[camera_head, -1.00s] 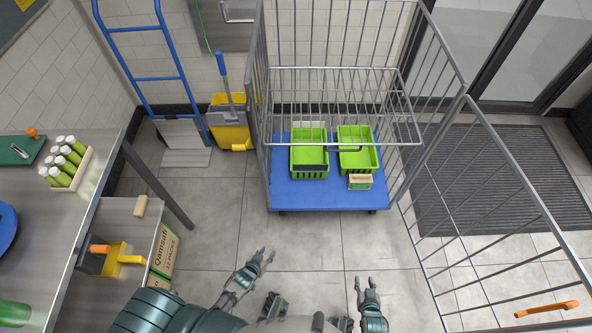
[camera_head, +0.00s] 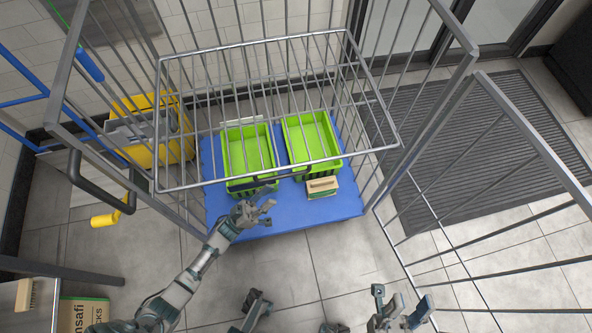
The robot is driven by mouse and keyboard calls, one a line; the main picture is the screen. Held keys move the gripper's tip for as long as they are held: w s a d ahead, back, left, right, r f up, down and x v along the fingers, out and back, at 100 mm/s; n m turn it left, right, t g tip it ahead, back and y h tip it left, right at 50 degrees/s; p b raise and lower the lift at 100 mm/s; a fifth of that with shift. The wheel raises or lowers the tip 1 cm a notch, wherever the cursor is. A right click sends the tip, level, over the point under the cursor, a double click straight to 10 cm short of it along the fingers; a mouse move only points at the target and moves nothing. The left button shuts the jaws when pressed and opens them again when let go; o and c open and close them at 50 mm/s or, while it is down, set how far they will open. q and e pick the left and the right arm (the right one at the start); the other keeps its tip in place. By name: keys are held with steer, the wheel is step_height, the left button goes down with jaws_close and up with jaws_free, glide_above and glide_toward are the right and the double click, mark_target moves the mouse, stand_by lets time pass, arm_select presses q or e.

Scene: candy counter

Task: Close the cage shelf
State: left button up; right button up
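The cage shelf is a wire rack (camera_head: 398,128) inside the tall grey wire cage (camera_head: 466,50). It juts out above the blue cage base (camera_head: 335,207), and its front edge is toward me. A dark handle-like bar shows near that front edge. My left gripper (camera_head: 269,211) is below and in front of the shelf's front edge, over the front of the blue base. Its fingers look spread and empty, with no clear contact on the shelf. My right gripper (camera_head: 401,300) is low at the bottom of the view, apart from the cage, with its fingers spread and empty.
Two green crates (camera_head: 246,150) (camera_head: 312,138) and a small box (camera_head: 322,187) stand on the base under the shelf. An open wire door panel (camera_head: 545,150) swings out at right. A yellow bucket (camera_head: 150,125) stands left. Tiled floor (camera_head: 330,265) lies clear in front.

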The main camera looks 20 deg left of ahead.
mark_target(294, 175)
arm_select(q)
steer(key=x, duration=1.2)
steer(key=shift+w+d, duration=0.1)
steer(key=shift+c, duration=1)
jaws_close()
